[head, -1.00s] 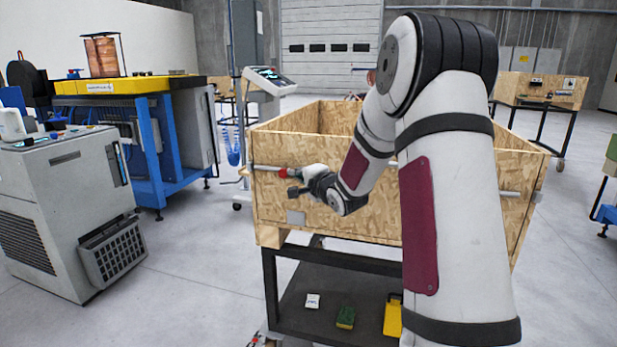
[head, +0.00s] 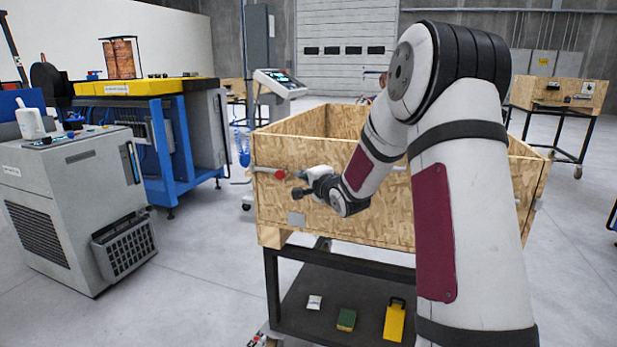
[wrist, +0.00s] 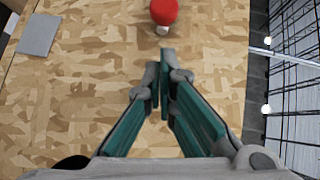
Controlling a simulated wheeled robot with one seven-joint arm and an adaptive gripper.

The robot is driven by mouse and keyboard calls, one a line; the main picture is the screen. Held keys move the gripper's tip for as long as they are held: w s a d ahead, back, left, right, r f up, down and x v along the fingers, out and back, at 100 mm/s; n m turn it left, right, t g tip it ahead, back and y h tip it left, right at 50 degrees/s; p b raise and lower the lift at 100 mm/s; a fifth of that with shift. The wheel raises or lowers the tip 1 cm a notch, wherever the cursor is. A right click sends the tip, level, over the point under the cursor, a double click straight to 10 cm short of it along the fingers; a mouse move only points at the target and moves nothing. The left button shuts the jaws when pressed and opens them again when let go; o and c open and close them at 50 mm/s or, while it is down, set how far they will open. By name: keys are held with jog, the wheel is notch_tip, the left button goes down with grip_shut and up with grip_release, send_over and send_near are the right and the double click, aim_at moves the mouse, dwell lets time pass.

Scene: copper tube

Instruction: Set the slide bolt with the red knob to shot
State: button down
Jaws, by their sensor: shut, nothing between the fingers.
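The red knob (head: 280,174) of the slide bolt is near the left end of the wooden box's front panel. A short pale rod shows to its left. In the wrist view the knob (wrist: 163,12) is at the top edge, just beyond my fingertips, on a short pale stem. My gripper (head: 299,176) is to the right of the knob, close to the panel. In the wrist view my green-padded fingers (wrist: 160,72) are shut with nothing between them, and a gap separates them from the knob. The rest of the bolt is hidden by my arm or out of frame.
The wooden box (head: 335,225) stands on a dark cart with a lower shelf. A grey plate (head: 296,219) is on the panel below the knob; it also shows in the wrist view (wrist: 39,34). A grey machine (head: 75,210) stands left, with free floor between.

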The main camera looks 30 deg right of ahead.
jog(key=s+r+p, duration=0.1)
jog(key=s+p, duration=0.1)
jog(key=s, duration=0.8)
jog(key=shift+s+a+r, duration=0.2)
jog(key=shift+a+r, duration=0.05)
jog(key=shift+a, duration=0.1)
jog(key=s+a+n+g+y, duration=0.1)
jog(key=s+a+n+g, duration=0.6)
jog(key=s, duration=0.8)
jog(key=s+a+n+g, duration=0.3)
jog(key=s+a+n, duration=0.35)
jog(key=s, duration=0.75)
jog(key=s+a+n+g+y, duration=0.1)
jog(key=s+a+n+g, duration=0.35)
jog(key=s+a, duration=0.8)
notch_tip(320, 180, up, 19)
jog(key=s+d+t+p, duration=0.1)
jog(key=d+t+p, duration=0.1)
jog(key=p, duration=1.5)
jog(key=shift+s+d, duration=0.4)
jog(key=shift+d, duration=0.05)
jog(key=shift+t, duration=0.25)
